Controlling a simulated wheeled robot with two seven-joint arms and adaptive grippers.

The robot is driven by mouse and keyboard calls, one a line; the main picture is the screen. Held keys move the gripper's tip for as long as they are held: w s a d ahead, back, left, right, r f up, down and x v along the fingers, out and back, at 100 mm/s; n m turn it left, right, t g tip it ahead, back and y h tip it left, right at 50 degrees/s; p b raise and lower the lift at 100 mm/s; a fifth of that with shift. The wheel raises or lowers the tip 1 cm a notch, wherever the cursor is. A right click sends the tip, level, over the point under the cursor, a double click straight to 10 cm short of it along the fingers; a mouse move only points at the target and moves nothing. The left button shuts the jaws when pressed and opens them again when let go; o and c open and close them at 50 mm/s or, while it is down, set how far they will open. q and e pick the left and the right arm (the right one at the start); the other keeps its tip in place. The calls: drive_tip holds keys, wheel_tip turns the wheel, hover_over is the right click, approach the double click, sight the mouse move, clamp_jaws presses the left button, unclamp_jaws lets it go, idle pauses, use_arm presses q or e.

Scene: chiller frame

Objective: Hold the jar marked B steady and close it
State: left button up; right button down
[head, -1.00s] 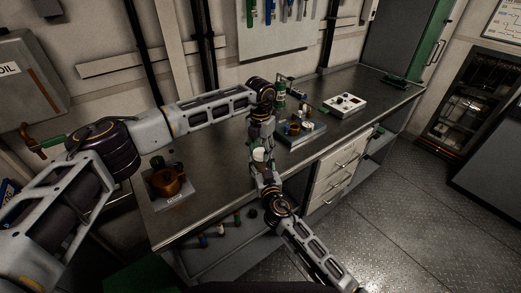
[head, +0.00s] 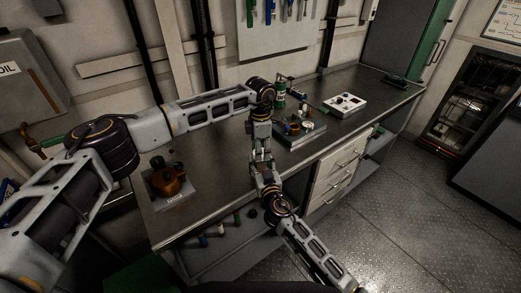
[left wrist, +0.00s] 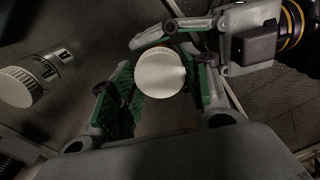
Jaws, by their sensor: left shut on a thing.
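My left gripper (head: 259,152) is shut on a jar over the front part of the bench. In the left wrist view the jar's round white lid (left wrist: 161,72) shows from above between the green finger pads. The jar's body and marking are mostly hidden. My right gripper (head: 265,170) meets the left one from below in the head view. In the left wrist view its fingers (left wrist: 178,38) reach to the lid from the upper right; I cannot tell whether they grip it. Another white-lidded jar marked A (left wrist: 40,78) is at the left of that view.
A copper-coloured pot (head: 167,182) is on a plate at the bench's left. A grey tray (head: 300,136) with small parts, a green bottle (head: 279,92) and a white box (head: 344,105) are farther right. The bench (head: 217,160) is clear between pot and grippers.

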use_arm(q)
drive_tip(key=m, duration=0.2)
drive_tip(key=shift+w+a+m, duration=0.1)
drive_tip(key=shift+m, duration=0.3)
drive_tip(key=o, duration=1.1)
drive_tip(key=shift+r, duration=2.25)
drive_tip(key=shift+f, duration=0.1)
drive_tip(key=shift+c, duration=0.2)
